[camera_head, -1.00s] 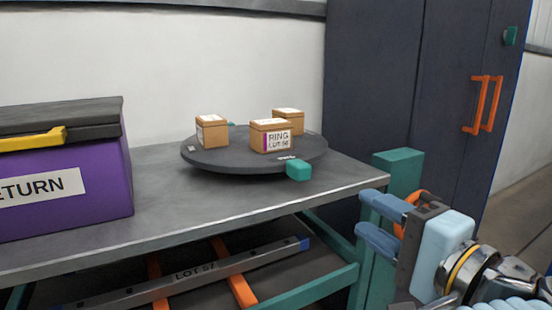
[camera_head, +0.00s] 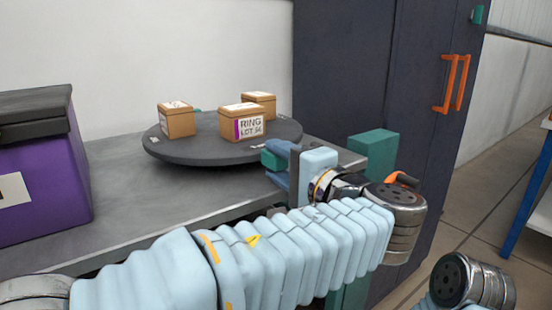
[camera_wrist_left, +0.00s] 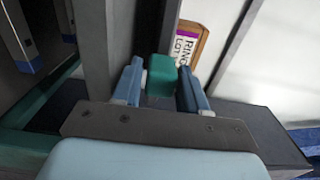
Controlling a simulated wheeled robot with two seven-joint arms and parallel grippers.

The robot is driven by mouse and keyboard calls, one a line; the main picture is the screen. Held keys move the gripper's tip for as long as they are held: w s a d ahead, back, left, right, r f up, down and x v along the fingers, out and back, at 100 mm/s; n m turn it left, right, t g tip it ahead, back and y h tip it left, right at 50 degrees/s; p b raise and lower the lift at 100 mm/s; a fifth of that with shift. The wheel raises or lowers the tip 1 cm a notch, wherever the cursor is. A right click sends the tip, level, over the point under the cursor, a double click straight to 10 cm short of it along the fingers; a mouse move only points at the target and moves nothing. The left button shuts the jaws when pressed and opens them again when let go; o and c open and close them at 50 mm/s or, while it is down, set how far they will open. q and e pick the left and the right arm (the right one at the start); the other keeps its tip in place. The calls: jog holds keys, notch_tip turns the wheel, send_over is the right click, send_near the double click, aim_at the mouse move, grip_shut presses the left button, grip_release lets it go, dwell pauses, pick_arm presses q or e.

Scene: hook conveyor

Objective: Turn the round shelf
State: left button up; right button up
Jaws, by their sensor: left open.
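The round shelf (camera_head: 190,150) is a dark grey disc on the table, carrying three small cardboard boxes. The front one is labelled RING LOT 56 (camera_head: 242,123). A teal block-shaped handle (camera_head: 270,158) sits at the disc's front right rim. My left gripper (camera_head: 276,166) reaches it from the right, fingers pointing left. In the left wrist view the teal handle (camera_wrist_left: 161,72) stands between the two open blue fingers (camera_wrist_left: 160,85); I cannot tell whether they touch it. The right gripper is out of view.
A purple bin (camera_head: 45,195) with a dark lid stands on the grey table (camera_head: 115,225) at left. A dark cabinet (camera_head: 340,70) with orange handles stands behind right. A teal post (camera_head: 374,155) rises by the table's right end, close to my left wrist.

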pick_arm(q)
jog(key=shift+w+a, duration=0.35)
jog(key=shift+w, duration=0.05)
grip_shut()
